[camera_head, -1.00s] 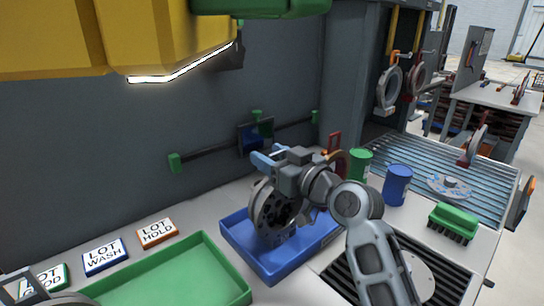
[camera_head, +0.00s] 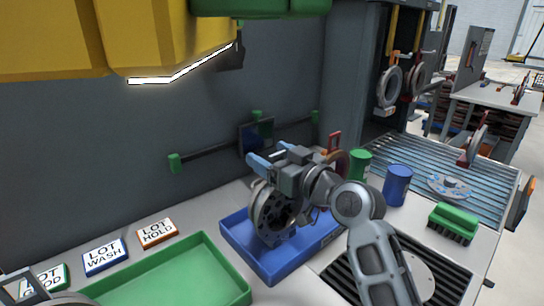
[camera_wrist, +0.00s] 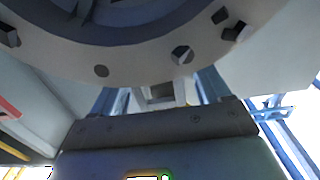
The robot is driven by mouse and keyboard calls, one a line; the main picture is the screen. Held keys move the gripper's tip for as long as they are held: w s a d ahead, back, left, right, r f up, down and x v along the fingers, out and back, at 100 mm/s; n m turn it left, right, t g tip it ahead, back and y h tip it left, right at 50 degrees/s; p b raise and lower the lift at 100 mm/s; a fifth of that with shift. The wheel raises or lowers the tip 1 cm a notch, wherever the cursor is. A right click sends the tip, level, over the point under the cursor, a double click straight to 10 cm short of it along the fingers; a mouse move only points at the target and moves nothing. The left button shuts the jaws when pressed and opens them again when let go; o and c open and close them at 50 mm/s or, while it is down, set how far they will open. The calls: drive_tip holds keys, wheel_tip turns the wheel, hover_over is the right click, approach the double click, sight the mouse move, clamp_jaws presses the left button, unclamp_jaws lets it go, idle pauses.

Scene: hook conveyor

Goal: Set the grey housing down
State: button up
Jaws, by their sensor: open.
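The grey housing (camera_head: 268,214) is a round, thick ring with holes. It stands on edge in the blue tray (camera_head: 262,264), partly covered by my wrist and arm. My gripper (camera_head: 272,160) is at the housing's top. Its two blue fingers are spread apart, one on each side. In the wrist view the housing's flange (camera_wrist: 135,62), with several bolt holes, fills the top of the picture just in front of my gripper (camera_wrist: 158,92). Whether a finger still touches the housing cannot be told. The housing's underside on the tray floor is mostly hidden.
An empty green tray (camera_head: 240,291) lies to the left, with LOT GOOD, LOT WASH (camera_head: 105,256) and LOT HOLD (camera_head: 157,233) signs behind it. Green (camera_head: 360,165) and blue (camera_head: 397,185) cylinders and a green brush (camera_head: 454,222) stand to the right. A dark wall is close behind.

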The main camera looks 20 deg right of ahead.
drive_tip(key=b+v, duration=0.1)
drive_tip(key=v, duration=1.1)
